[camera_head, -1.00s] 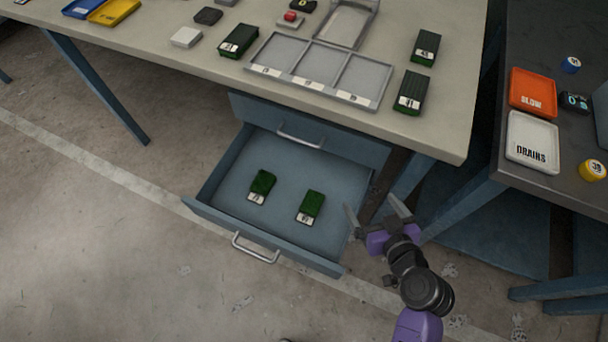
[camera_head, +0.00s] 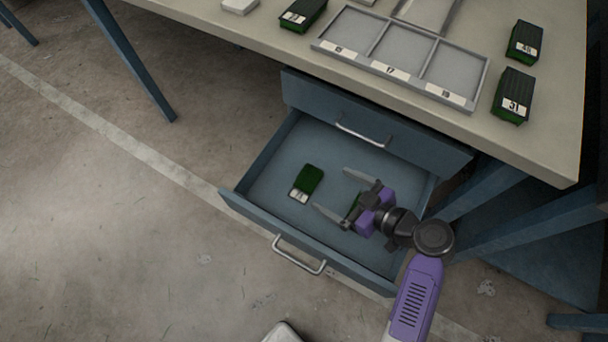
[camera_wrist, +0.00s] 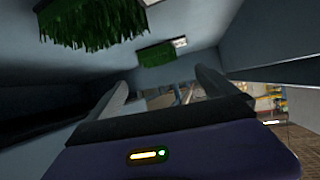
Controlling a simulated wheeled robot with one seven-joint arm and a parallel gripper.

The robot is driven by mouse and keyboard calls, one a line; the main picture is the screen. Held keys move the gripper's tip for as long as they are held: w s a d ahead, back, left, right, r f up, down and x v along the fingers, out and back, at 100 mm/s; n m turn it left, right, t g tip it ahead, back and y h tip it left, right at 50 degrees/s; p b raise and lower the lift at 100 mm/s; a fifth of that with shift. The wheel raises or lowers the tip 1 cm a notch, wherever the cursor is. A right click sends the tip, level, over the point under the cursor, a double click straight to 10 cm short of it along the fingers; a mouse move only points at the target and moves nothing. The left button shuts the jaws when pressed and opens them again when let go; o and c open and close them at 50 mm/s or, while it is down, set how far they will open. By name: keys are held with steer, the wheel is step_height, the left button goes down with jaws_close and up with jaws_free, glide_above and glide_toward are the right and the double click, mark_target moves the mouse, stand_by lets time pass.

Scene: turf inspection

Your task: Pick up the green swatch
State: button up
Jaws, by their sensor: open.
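Two green swatches with white labels lie in the open blue drawer (camera_head: 265,180). The left swatch (camera_head: 307,180) is in full view. The right swatch (camera_head: 353,206) is mostly hidden behind my gripper. My gripper (camera_head: 330,189) is open and empty, over the drawer, with its fingers pointing left toward the left swatch. In the wrist view, one green swatch (camera_wrist: 95,25) shows large at the top left and another (camera_wrist: 157,55) shows smaller, beyond and between the open fingers (camera_wrist: 163,85). I cannot tell whether a finger touches the right swatch.
The table (camera_head: 540,150) overhangs the back of the drawer. On it are a grey three-slot tray (camera_head: 402,48) and several dark green swatches, one at the right (camera_head: 513,96). A shut drawer (camera_head: 400,135) sits above the open one. The floor at left is clear.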

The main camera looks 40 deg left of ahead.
mark_target(310, 177)
steer(key=shift+s+a+f+b, duration=0.1)
steer(key=shift+a+f+b, duration=0.2)
steer(key=shift+f, duration=0.25)
steer(key=shift+b+x, duration=0.5)
steer(key=shift+x, duration=3.25)
steer(key=shift+r, duration=0.1)
steer(key=c, duration=1.5)
steer(key=shift+c, duration=0.2)
step_height(310, 177, up, 20)
steer(key=p, duration=0.4)
